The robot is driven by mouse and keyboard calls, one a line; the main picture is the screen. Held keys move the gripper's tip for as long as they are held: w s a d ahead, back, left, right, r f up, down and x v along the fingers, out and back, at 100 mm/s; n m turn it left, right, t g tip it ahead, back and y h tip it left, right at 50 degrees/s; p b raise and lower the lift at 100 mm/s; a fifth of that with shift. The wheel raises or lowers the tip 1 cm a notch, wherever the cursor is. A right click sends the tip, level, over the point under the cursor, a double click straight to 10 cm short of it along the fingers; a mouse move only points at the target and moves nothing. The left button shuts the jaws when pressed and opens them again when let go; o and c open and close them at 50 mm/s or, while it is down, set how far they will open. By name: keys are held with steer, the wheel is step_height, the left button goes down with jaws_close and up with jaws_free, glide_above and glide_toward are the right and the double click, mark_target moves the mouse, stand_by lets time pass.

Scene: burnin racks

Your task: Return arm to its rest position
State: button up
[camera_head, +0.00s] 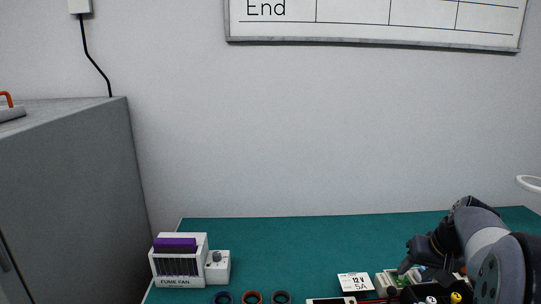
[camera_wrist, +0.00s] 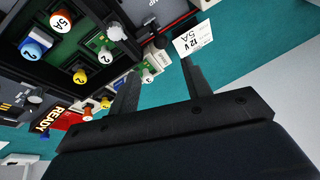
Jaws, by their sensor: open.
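My arm (camera_head: 487,245) reaches in from the right over the teal bench in the head view. My gripper (camera_head: 408,262) is low over the equipment at the bench's right front, partly merged with dark parts there. In the wrist view my gripper (camera_wrist: 159,68) has its two black fingers spread apart, with nothing visibly clamped between them. Beyond the fingers lies a dark panel (camera_wrist: 62,61) with numbered white, blue, yellow and red knobs. A white "12V 5A" card (camera_wrist: 193,40) shows close to the right fingertip.
The card also shows in the head view (camera_head: 356,282). A fume fan (camera_head: 179,282) stands at the bench's left, with several dark rings (camera_head: 252,297) at the front edge. A grey cabinet (camera_head: 70,190) stands far left. The middle of the teal bench (camera_head: 290,245) is clear.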

mark_target(391, 290)
steer(key=p+x, duration=0.1)
steer(key=x, duration=1)
steer(key=shift+a+f, duration=0.15)
steer(key=shift+a, duration=0.05)
steer(key=shift+a+r, duration=0.2)
steer(key=shift+a, duration=0.05)
steer(key=shift+s+a+h, duration=0.15)
steer(key=shift+a+h, duration=0.1)
steer(key=shift+h, duration=0.15)
steer(key=shift+a+f+h, duration=0.15)
steer(key=shift+a+h, duration=0.15)
steer(key=shift+h, duration=0.3)
steer(key=shift+a, duration=0.1)
steer(key=shift+r, duration=0.2)
